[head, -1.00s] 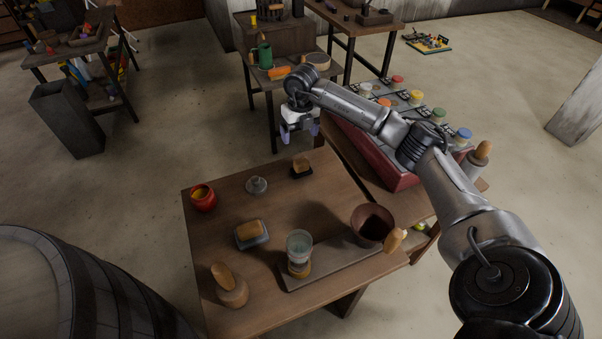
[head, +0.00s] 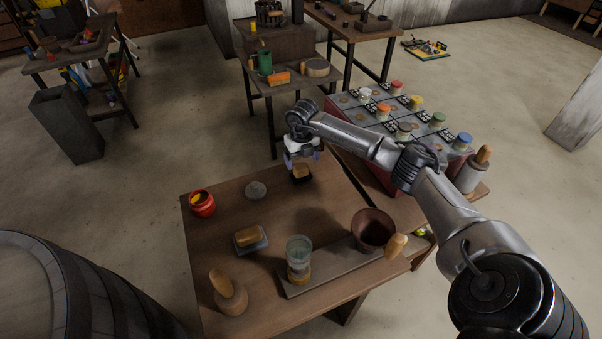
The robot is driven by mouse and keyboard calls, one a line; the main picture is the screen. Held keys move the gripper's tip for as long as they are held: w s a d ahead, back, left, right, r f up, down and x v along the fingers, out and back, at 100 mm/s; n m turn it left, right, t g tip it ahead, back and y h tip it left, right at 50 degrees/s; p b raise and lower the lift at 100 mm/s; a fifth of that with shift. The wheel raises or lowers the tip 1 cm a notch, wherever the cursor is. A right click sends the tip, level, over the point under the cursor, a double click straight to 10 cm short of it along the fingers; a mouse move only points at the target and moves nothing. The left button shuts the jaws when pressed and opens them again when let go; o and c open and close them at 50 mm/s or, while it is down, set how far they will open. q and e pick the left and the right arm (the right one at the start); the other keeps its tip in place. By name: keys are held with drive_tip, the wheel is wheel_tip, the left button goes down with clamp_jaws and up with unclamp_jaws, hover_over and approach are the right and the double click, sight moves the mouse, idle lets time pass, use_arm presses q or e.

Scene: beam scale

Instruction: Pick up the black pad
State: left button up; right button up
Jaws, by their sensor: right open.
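The black pad (head: 302,180) lies near the far edge of the near wooden table, with a tan wooden block or handle (head: 301,170) on top of it. My right gripper (head: 301,160) is open, with its fingers pointing down just above and behind the pad. The fingers partly overlap the pad's far side in the head view, and I cannot tell whether they touch it. My left gripper is not in view.
The near table (head: 215,250) also holds a red pot (head: 202,203), a grey disc (head: 256,190), a blue-grey pad with a tan block (head: 250,240), a glass (head: 299,250) and a brown bucket (head: 373,229). A rack of coloured jars (head: 390,180) stands right.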

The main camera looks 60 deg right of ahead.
sight(301, 166)
wheel_tip(301, 166, down, 4)
drive_tip(key=shift+w+f, duration=0.15)
drive_tip(key=shift+c, duration=0.3)
drive_tip(key=c, duration=1)
drive_tip(key=shift+r, duration=0.6)
wheel_tip(301, 166, up, 3)
drive_tip(key=shift+r, duration=0.15)
drive_tip(key=shift+s+d+r, duration=0.1)
drive_tip(key=shift+s+r, duration=1)
drive_tip(key=shift+s, duration=0.85)
drive_tip(key=shift+s+d+r, duration=0.1)
drive_tip(key=shift+s+r, duration=0.95)
drive_tip(key=shift+s, duration=0.85)
drive_tip(key=shift+s+r, duration=1.1)
drive_tip(key=shift+s, duration=0.85)
